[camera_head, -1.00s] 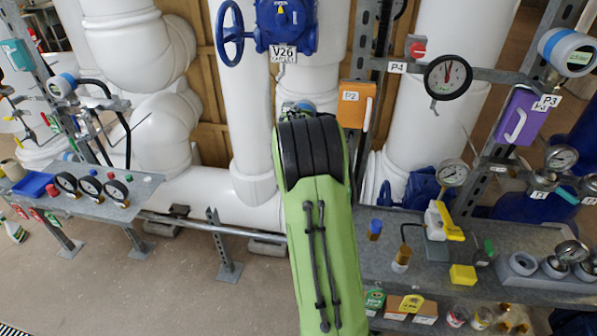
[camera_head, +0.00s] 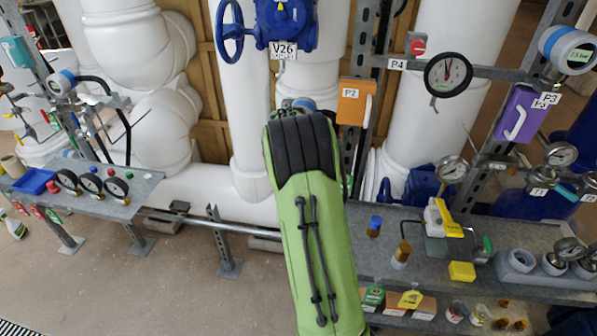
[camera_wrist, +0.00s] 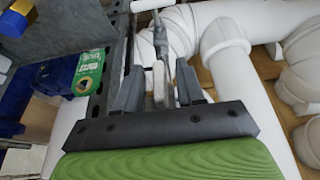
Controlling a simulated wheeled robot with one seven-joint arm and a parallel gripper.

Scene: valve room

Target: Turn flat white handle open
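In the wrist view my gripper (camera_wrist: 160,88) has its two dark fingers apart. A flat white handle (camera_wrist: 158,84) shows between them, with a gap on each side; I cannot tell how deep it sits between the fingers. A thin grey fitting (camera_wrist: 161,38) shows just beyond the handle. In the head view my green arm covers my gripper and this handle. Other white handles in the head view are one on the orange P2 box (camera_head: 351,103) and a curved one on the purple P3 box (camera_head: 518,115).
A grey bench (camera_head: 400,262) with gauges and a yellow block (camera_head: 462,271) stands right of my arm. A green tag (camera_wrist: 88,70) and the grey bench edge are close on the left in the wrist view. White pipes (camera_wrist: 225,45) are close on the right.

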